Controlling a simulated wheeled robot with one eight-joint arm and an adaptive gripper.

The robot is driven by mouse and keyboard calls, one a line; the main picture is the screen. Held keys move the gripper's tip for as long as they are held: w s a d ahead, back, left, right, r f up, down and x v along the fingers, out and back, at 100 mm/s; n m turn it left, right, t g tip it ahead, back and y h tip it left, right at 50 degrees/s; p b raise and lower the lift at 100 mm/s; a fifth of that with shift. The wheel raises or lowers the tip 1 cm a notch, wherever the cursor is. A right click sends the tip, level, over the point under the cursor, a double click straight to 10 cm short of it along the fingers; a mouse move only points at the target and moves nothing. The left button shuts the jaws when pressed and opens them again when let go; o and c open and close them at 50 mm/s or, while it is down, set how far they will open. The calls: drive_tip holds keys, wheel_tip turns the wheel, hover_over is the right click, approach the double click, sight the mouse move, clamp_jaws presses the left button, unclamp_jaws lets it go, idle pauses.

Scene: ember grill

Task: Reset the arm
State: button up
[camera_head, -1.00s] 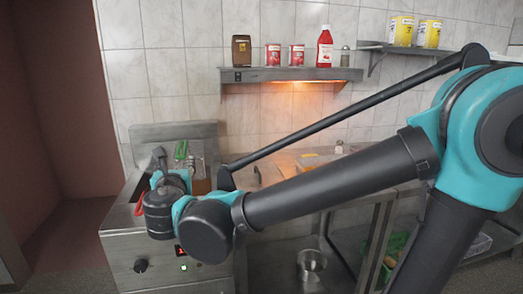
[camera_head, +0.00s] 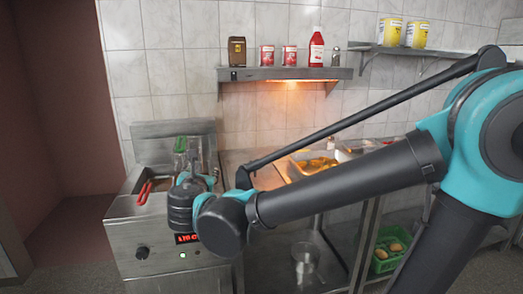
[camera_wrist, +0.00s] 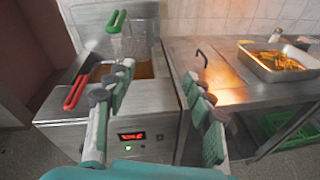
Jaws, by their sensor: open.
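My gripper (camera_wrist: 160,115) is open and empty in the wrist view, its two ridged fingers spread wide apart. It is in front of and above the steel fryer (camera_wrist: 62,110), with the fryer's lit red display (camera_wrist: 131,137) seen between the fingers. In the head view my arm reaches across from the right, and its wrist hangs in front of the fryer (camera_head: 125,235). The gripper fingers are hidden behind the wrist there.
A fryer basket with a green handle (camera_wrist: 118,21) and red handles (camera_wrist: 75,92) are at the fryer. A metal tray of fried food (camera_wrist: 277,66) is on the steel counter to the right. A wall shelf (camera_head: 285,73) holds bottles and cans. A green crate (camera_head: 388,255) sits below.

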drive_tip(key=w+d+f+m+g+h, duration=0.1)
drive_tip(key=d+f+m+g+h, duration=0.1)
drive_tip(key=d+f+m, duration=0.55)
drive_tip(key=d+f+m+g+h, duration=0.1)
drive_tip(key=d+f+m+g, duration=0.25)
drive_tip(key=d, duration=0.65)
drive_tip(key=w+d+f+m+g+h, duration=0.1)
drive_tip(key=d+f+m+h, duration=0.1)
drive_tip(key=d+f+m, duration=0.55)
drive_tip(key=s+d+f+m+g+y, duration=0.3)
drive_tip(key=s+d+f+m+g, duration=0.2)
drive_tip(key=s+d+f+m, duration=0.6)
drive_tip(key=shift+s+d+f+m, duration=0.2)
drive_tip(key=shift+s+m, duration=0.8)
drive_tip(key=shift+m, duration=1.65)
drive_tip(key=shift+r, duration=0.1)
